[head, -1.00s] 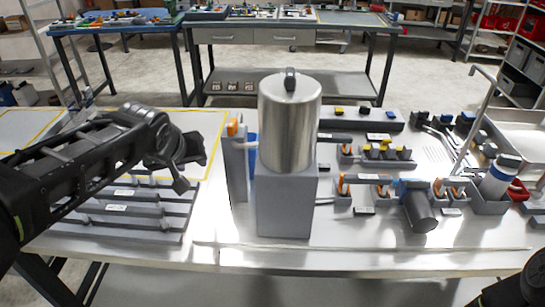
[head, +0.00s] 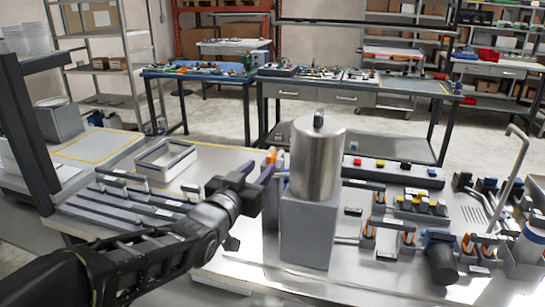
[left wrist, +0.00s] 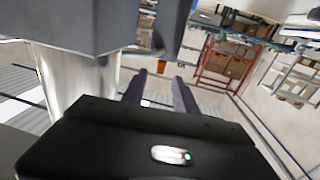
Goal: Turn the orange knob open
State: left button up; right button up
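The orange knob (head: 271,156) shows in the head view at the left of the steel cylinder (head: 317,160), which stands on a grey box (head: 307,230). My left gripper (head: 257,172) is just in front of and left of the knob, its fingers pointing toward it. Contact cannot be told. In the left wrist view the two dark fingers (left wrist: 160,92) stand apart with nothing between them. The grey box (left wrist: 85,25) and cylinder (left wrist: 75,80) fill the left of that view. The knob's lower mount is hidden behind my gripper. My right gripper is not in view.
A slotted grey rack (head: 125,207) and an open grey tray (head: 166,160) lie left of the cylinder. Small holders with orange clips (head: 408,238), a black cylinder (head: 440,262) and a button bar (head: 390,170) are at right. Bare table shows at the front.

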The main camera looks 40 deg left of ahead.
aim_at(268, 159)
pick_arm(q)
jog(key=p+x, duration=0.1)
jog(key=x, duration=0.6)
jog(key=shift+w, duration=0.35)
jog(key=shift+c, duration=0.3)
grip_shut()
